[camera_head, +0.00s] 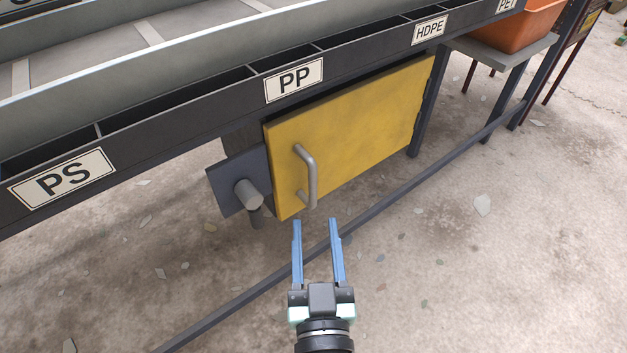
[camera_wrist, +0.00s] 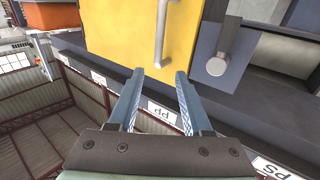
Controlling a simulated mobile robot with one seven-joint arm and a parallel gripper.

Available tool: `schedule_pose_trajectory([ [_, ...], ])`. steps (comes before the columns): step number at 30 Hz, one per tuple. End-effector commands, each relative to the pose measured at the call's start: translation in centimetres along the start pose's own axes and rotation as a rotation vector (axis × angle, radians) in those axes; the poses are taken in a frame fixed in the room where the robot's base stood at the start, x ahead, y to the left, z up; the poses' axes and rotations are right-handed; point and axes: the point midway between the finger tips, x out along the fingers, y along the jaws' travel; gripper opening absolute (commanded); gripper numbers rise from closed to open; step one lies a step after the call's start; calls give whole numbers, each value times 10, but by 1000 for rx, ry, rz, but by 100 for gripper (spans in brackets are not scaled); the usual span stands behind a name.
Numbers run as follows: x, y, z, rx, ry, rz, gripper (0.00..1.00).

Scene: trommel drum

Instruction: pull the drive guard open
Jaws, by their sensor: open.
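The drive guard (camera_head: 355,125) is a yellow panel under the conveyor frame, and it looks shut. Its grey bar handle (camera_head: 311,178) stands upright near the panel's left edge. My gripper (camera_head: 315,222) is open and empty in front of the guard, a little below the handle in the head view. In the wrist view the yellow guard (camera_wrist: 120,35) fills the upper middle, and the handle (camera_wrist: 161,35) shows above and between the fingertips of my gripper (camera_wrist: 160,75). The fingers look apart from the handle.
A dark plate with a grey round shaft (camera_head: 248,194) sits just left of the guard. A low dark rail (camera_head: 400,187) runs across the floor in front. The labelled conveyor frame (camera_head: 200,105) overhangs the guard. An orange bin (camera_head: 515,25) stands at upper right.

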Motion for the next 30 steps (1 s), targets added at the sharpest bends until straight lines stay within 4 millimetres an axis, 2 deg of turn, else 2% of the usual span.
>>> schedule_pose_trajectory([
  [1, -6, 2, 12, -2, -19, 3, 50],
  [3, -10, 3, 19, -3, -31, 6, 50],
  [8, 0, 4, 22, -2, -31, 8, 50],
  [24, 86, 5, 24, -3, -31, 8, 50],
  [30, 109, 4, 26, -3, -33, 6, 50],
])
